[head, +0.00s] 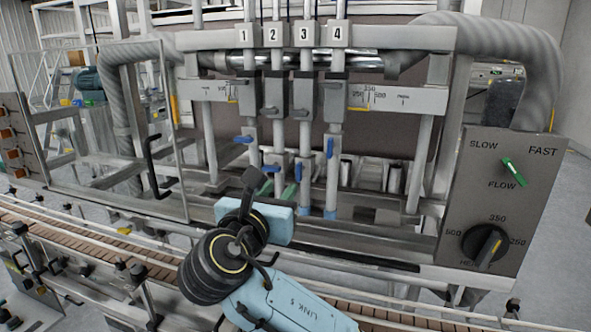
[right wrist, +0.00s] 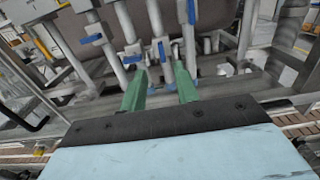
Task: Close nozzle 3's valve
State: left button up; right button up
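Nozzle 3 stands under the label 3 (head: 304,34). Its blue valve handle (head: 298,171) points straight up along the pipe. In the right wrist view this upright handle (right wrist: 162,50) shows just beyond the gap between my green fingers. My right gripper (head: 284,186) is open, its fingers (right wrist: 160,80) apart with nothing visibly held. It is low in front of nozzles 2 and 3; contact with the handle cannot be told. My left gripper is not in view.
Nozzle 1's handle (head: 243,139) and nozzle 2's handle (head: 271,169) lie sideways to the left. Nozzle 4's handle (head: 330,148) is upright, close on the right. A control panel (head: 470,205) stands at right. A conveyor (head: 90,250) runs along the front.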

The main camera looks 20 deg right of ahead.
aim_at(298, 167)
jog(key=p+x, duration=0.1)
jog(key=x, duration=0.9)
jog(key=shift+w+d, duration=0.3)
grip_shut()
